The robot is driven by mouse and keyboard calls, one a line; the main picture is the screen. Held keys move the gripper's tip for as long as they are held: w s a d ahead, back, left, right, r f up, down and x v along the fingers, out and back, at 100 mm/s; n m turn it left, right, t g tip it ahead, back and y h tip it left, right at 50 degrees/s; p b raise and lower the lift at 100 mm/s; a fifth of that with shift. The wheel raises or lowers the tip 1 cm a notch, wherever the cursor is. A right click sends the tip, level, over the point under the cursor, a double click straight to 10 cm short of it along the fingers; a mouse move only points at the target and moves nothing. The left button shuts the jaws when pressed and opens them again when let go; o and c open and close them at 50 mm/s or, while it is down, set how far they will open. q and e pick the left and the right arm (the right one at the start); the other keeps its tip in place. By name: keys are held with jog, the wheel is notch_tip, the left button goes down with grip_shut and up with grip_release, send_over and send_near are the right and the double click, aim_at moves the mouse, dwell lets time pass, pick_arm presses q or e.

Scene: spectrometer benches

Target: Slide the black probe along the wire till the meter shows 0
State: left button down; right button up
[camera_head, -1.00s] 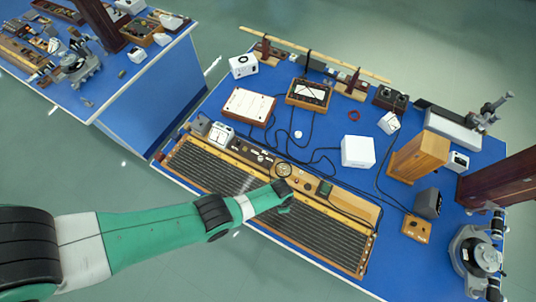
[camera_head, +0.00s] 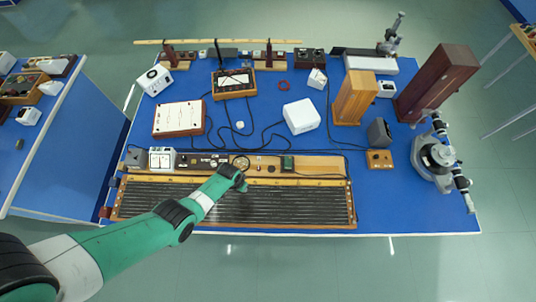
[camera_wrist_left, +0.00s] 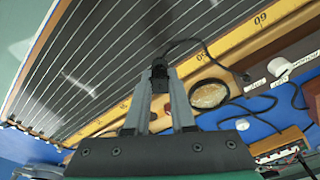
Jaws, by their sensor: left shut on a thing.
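The long potentiometer board (camera_head: 300,213) with its parallel wires lies along the front of the blue bench. My left gripper (camera_wrist_left: 160,92) is shut on the black probe (camera_wrist_left: 159,72), over the yellow scale edge by the wires. A black lead runs from the probe. Whether the probe tip touches a wire cannot be told. In the head view my left gripper (camera_head: 238,180) is at the board's middle and hides the probe. A white-faced meter (camera_head: 233,77) in a wooden case stands at the back; its reading is too small to tell. My right gripper is not in view.
A round glass-like dial (camera_wrist_left: 208,94) sits beside the gripper. A white box (camera_head: 301,116), a wooden block (camera_head: 355,98) and a white-topped box (camera_head: 180,118) stand behind the board. Black cables cross the bench between them. A microscope-like instrument (camera_head: 436,157) stands at the right.

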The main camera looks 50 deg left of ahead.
pick_arm(q)
jog(key=shift+n, duration=0.7)
jog(key=s+a+f, duration=0.1)
jog(key=s, duration=0.1)
jog(key=s+a+f+b, duration=0.1)
jog(key=f, duration=0.1)
jog(key=shift+s+a, duration=0.35)
jog(key=shift+s, duration=0.05)
jog(key=shift+a, duration=0.15)
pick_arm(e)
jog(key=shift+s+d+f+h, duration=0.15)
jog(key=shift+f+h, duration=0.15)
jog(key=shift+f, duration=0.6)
pick_arm(q)
jog(key=shift+f, duration=0.25)
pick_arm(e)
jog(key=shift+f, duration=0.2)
pick_arm(q)
jog(key=shift+f+b, duration=0.35)
jog(key=shift+b, duration=0.25)
jog(key=shift+w+d, duration=0.75)
jog(key=shift+d, duration=0.1)
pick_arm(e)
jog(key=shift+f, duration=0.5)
pick_arm(q)
jog(key=shift+f+b, duration=0.2)
jog(key=shift+b, duration=0.1)
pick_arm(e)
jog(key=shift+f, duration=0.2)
